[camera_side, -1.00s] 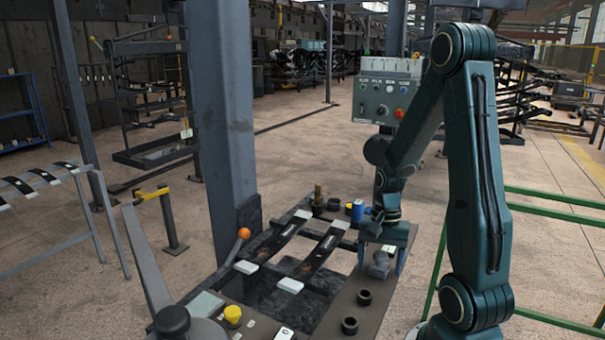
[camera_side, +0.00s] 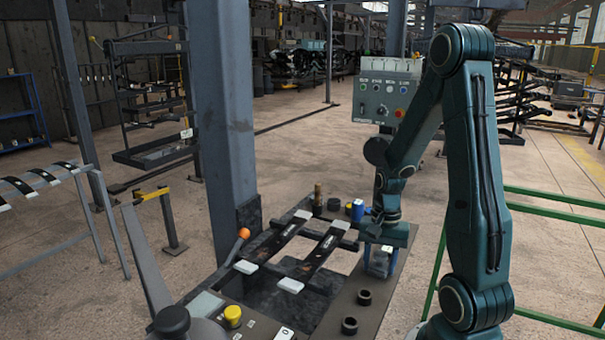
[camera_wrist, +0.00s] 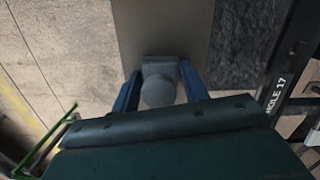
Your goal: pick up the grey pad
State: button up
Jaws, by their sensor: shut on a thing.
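The grey pad (camera_wrist: 158,85) is a small block with a rounded front part. In the wrist view it sits between the two blue fingers of my gripper (camera_wrist: 158,92), which are shut on it. In the side view my gripper (camera_side: 380,262) points down at the right part of the bench, and the grey pad (camera_side: 379,262) shows between its fingers. I cannot tell whether the pad touches the bench top or is just above it.
Black rings (camera_side: 364,297) stand on the bench plate in front of my gripper. A blue cylinder (camera_side: 357,211) and dark cups stand behind it. Dark leaf springs (camera_side: 322,252) with white end blocks lie to the left. A yellow button (camera_side: 232,314) is at the front left.

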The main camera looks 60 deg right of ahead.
aim_at(376, 252)
jog(key=shift+r, duration=0.1)
notch_tip(376, 252, up, 20)
dwell(0.9)
dwell(0.3)
jog(key=o, duration=0.4)
jog(key=shift+c, duration=1.4)
jog(key=shift+w+f, duration=0.2)
jog(key=shift+w, duration=0.4)
jog(key=w+f, duration=0.1)
jog(key=w, duration=0.2)
jog(key=w+a+f, duration=0.1)
jog(key=w, duration=0.3)
jog(key=w+a+f, duration=0.1)
jog(key=w, duration=0.3)
jog(key=shift+w+f, duration=0.1)
jog(key=shift+w, duration=0.15)
jog(key=w+a+f, duration=0.2)
jog(key=w, duration=0.2)
jog(key=w+a+f, duration=0.2)
jog(key=w+a, duration=0.1)
jog(key=w, duration=0.1)
jog(key=w+a+f, duration=0.1)
jog(key=w+a, duration=0.2)
jog(key=shift+w+a+f, duration=0.2)
jog(key=shift+w+f, duration=0.2)
